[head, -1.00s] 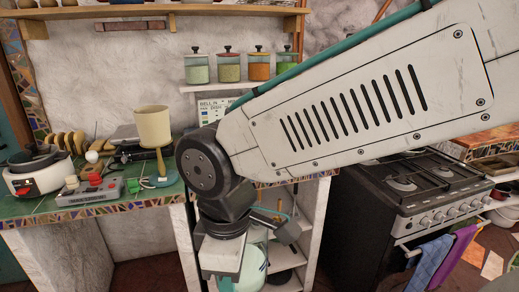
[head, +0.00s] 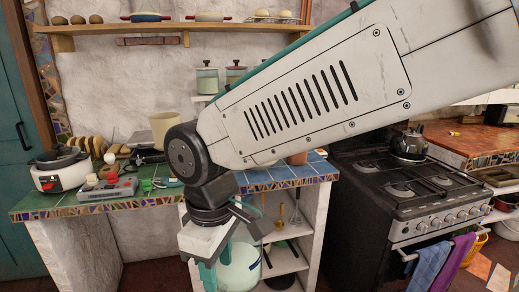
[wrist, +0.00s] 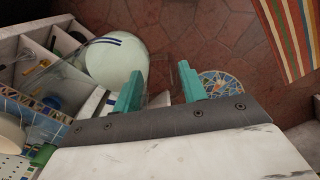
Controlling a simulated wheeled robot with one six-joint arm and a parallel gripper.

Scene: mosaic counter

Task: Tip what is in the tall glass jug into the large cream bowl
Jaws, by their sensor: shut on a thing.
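My gripper (wrist: 160,86) has two teal fingers, also seen in the head view (head: 207,276), below the counter's level in front of the open shelves. It seems shut on the clear handle of the tall glass jug. The jug's rounded body (wrist: 117,62) shows pale contents and dark blue marks beside the left finger. In the head view the jug (head: 240,268) hangs right of the fingers, roughly upright, its top partly hidden by my wrist. A cream rounded thing (wrist: 10,134) at the wrist view's left edge may be the large cream bowl; my arm hides much of that counter.
The tiled counter (head: 285,174) has a mosaic edge above open shelves (head: 288,262). A white cooker (head: 58,178) and a grey device (head: 105,189) stand at left. The black stove (head: 430,195) with a kettle (head: 408,146) is at right. Tiled floor (wrist: 215,40) lies below.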

